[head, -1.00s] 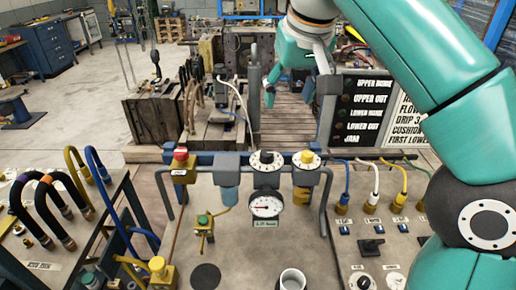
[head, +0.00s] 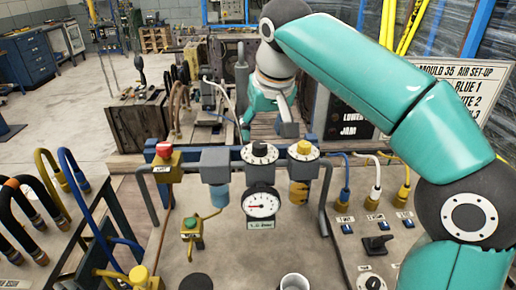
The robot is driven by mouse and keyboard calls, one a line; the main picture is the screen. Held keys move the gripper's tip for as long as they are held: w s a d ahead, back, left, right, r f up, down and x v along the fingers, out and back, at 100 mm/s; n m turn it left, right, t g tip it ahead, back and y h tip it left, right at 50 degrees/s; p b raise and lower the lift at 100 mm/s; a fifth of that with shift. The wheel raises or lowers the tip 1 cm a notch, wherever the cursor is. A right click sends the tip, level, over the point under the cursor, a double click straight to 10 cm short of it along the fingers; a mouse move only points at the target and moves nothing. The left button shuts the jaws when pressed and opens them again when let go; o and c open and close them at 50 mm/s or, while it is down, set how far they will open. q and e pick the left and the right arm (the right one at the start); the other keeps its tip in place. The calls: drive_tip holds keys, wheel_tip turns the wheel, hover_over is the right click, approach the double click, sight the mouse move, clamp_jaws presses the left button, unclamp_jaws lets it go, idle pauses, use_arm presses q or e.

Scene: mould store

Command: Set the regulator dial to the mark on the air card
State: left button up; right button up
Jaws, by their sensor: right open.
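The regulator dial, a white round scale with a black knob (head: 260,149), stands on the blue-grey air rail, above a round white gauge (head: 261,204) with a red needle. A similar dial with a yellow knob (head: 304,147) is just to its right. The air card (head: 462,75), headed "MOULD 35 AIR SET-UP", stands at the back right; my right arm hides part of it. My right gripper (head: 266,125) is open and empty, pointing down, just above the black-knobbed dial in the picture and apart from it. My left gripper is out of view.
A red-knobbed yellow valve (head: 164,150) sits left on the rail. A grey tube handle (head: 325,195) rises right of the dials. Hoses stand at the left (head: 60,170), and a panel with coloured plugs is at the right. A black board (head: 350,115) stands behind.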

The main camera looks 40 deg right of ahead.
sight(259, 144)
drive_tip(key=shift+b+x, duration=0.3)
drive_tip(key=shift+x, duration=2.35)
